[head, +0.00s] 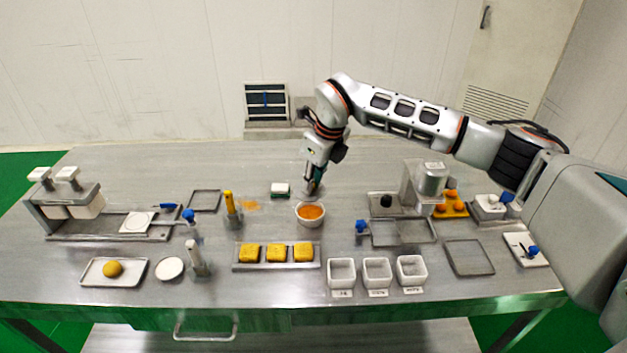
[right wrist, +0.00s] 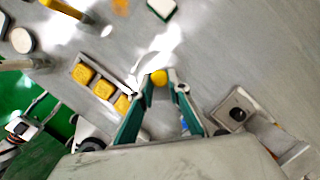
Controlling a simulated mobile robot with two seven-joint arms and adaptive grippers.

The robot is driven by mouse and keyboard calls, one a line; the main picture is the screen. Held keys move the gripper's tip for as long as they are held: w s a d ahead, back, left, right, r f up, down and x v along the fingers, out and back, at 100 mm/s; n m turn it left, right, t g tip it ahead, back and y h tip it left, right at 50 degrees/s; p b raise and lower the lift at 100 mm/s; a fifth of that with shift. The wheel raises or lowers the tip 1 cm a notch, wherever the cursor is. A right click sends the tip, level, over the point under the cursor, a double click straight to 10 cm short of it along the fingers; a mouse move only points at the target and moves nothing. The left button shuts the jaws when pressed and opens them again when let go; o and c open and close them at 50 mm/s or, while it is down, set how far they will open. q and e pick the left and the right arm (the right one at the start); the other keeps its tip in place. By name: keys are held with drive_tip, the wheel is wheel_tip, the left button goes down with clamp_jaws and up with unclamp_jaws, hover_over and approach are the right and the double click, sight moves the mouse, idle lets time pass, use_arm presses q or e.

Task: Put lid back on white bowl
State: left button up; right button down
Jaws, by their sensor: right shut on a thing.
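The white bowl (head: 311,221) stands near the middle of the table, uncovered, with orange filling showing inside. My right gripper (head: 313,189) is just behind and above the bowl, pointing down. It is shut on what looks like the lid, a greyish shape mostly hidden by the fingers and glare. In the right wrist view, the fingers (right wrist: 159,84) close in around a small yellow-orange patch; I cannot tell whether it is the filling or part of the held thing. My left gripper is not in view.
A tray of yellow blocks (head: 276,265) lies in front of the bowl. A green-and-white sponge (head: 280,190) and a yellow-handled tool (head: 229,207) are to its left. White square containers (head: 376,272) stand front right. A grey tray (head: 403,231) lies to the right.

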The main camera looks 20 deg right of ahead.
sight(313, 192)
drive_tip(key=shift+f+b, duration=1.4)
drive_tip(key=shift+f, duration=0.55)
drive_tip(key=shift+f+b, duration=0.3)
drive_tip(key=shift+f, duration=0.7)
drive_tip(key=shift+p, duration=0.4)
drive_tip(key=shift+f, duration=0.15)
idle(0.5)
idle(0.3)
drive_tip(key=c, duration=1.8)
unclamp_jaws()
drive_tip(key=shift+c, duration=0.2)
